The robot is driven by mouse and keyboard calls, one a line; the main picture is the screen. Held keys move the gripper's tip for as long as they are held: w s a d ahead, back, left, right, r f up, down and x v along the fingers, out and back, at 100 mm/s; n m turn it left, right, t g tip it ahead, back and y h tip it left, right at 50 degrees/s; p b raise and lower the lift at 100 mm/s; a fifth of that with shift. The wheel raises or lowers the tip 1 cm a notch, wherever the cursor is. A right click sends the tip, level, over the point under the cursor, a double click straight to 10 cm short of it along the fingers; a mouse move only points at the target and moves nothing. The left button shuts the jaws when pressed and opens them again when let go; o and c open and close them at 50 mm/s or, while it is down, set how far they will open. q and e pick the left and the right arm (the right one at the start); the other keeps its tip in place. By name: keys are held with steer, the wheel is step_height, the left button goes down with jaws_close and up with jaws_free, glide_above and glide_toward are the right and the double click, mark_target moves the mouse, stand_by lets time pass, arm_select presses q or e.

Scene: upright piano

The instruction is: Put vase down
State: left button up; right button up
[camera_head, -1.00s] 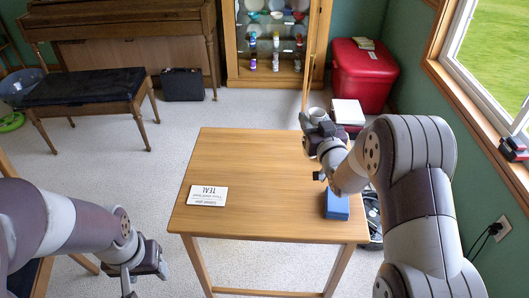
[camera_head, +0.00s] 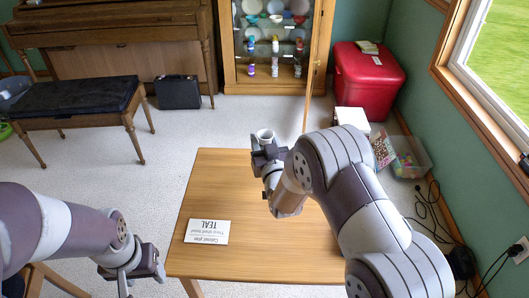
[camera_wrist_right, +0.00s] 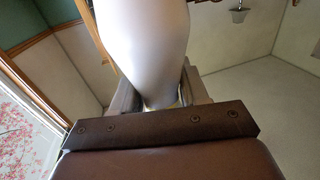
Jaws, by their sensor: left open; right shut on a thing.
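A pale, smooth vase (camera_head: 265,136) with an open round mouth is held in my right gripper (camera_head: 264,152). In the right wrist view the vase (camera_wrist_right: 150,40) fills the upper middle, its narrow end between the fingers. In the head view it looks roughly upright over the far edge of the wooden table (camera_head: 270,245); its height above the tabletop cannot be told. My right arm hides part of the table's right side. My left gripper (camera_head: 140,280) is open and empty, low beside the table's front left corner.
A white card reading TEAL (camera_head: 207,232) lies on the table's left side; the tabletop around it is clear. A glass cabinet (camera_head: 270,50), red chest (camera_head: 370,78), clear bin (camera_head: 410,160), piano bench (camera_head: 75,105) and black case (camera_head: 178,92) stand beyond the table.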

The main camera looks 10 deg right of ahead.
step_height(320, 180, down, 3)
steer(key=shift+f+b, duration=0.2)
steer(key=shift+b, duration=0.1)
steer(key=o, duration=1.3)
steer(key=shift+f, duration=0.1)
steer(key=shift+c, duration=0.2)
